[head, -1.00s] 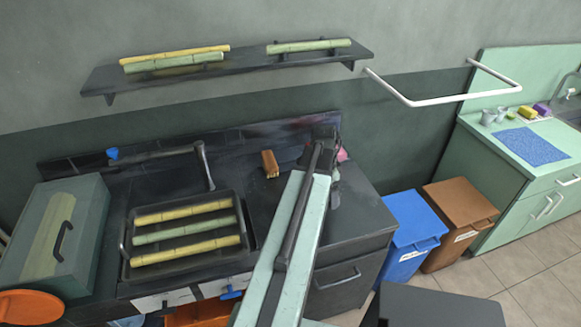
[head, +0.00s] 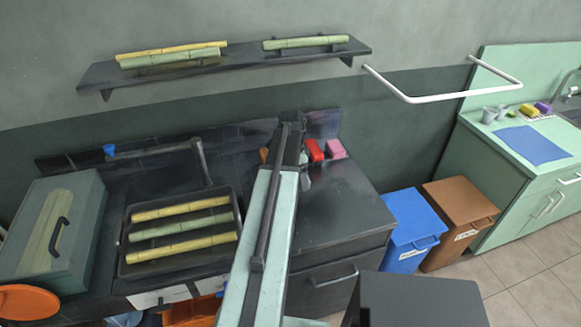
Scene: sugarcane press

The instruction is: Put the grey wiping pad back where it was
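My arm reaches from the bottom centre to the back of the dark counter (head: 340,215). My gripper (head: 296,150) is at its far end, in front of the back wall of the counter. Its fingers are dark and largely hidden by my own arm, so I cannot tell whether it is open or shut, or holds anything. I cannot make out the grey wiping pad for certain. A small pale grey shape (head: 305,182) shows just right of my arm's end, too small to identify.
A red item (head: 315,151) and a pink block (head: 336,149) stand at the counter's back, right of my gripper. A tray (head: 124,262) of cane pieces lies left. A shelf (head: 345,50) and white rail (head: 420,101) are above. The counter's front right is clear.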

